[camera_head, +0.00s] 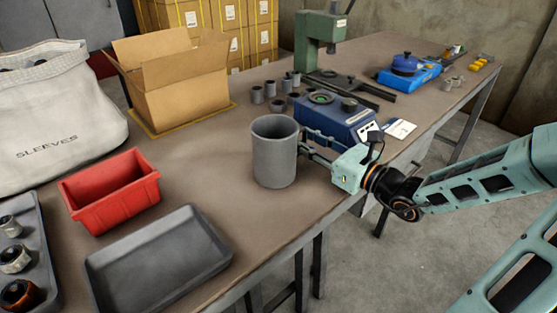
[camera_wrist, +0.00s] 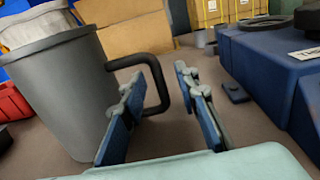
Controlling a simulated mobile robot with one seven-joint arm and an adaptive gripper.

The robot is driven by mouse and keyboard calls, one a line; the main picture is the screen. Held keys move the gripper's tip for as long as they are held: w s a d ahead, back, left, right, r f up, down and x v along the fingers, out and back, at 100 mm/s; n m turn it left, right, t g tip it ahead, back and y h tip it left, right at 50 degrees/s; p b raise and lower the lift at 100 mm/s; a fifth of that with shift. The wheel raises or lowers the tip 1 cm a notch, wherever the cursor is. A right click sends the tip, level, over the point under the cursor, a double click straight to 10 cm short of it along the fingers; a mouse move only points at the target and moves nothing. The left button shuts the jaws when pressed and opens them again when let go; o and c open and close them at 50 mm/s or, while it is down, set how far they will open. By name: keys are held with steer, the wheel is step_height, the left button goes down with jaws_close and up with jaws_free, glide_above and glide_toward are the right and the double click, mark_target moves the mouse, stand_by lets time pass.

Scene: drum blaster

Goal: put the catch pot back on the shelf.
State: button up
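The catch pot looks to be the tall grey pot (camera_head: 274,152), upright on the brown workbench. In the wrist view the pot (camera_wrist: 62,95) fills the left side, and its dark loop handle (camera_wrist: 158,85) points right, towards my gripper. My gripper (camera_head: 312,145) is low beside the pot's right side. In the wrist view my gripper (camera_wrist: 160,78) is open, with the handle's upright bar showing between its two blue-padded fingers. The left finger hides part of the handle's lower end. I cannot tell whether a finger touches it. I cannot make out a shelf.
A blue machine (camera_head: 335,118) stands close behind my gripper, with small grey cups (camera_head: 272,90) beside it. A red bin (camera_head: 110,190), a grey tray (camera_head: 158,262) and an open cardboard box (camera_head: 175,80) stand left of the pot. The workbench's front edge (camera_head: 295,240) is near.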

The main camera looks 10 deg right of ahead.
steer(key=shift+w+a, duration=0.2)
steer(key=shift+c, duration=0.7)
jaws_close()
steer(key=shift+r, duration=0.1)
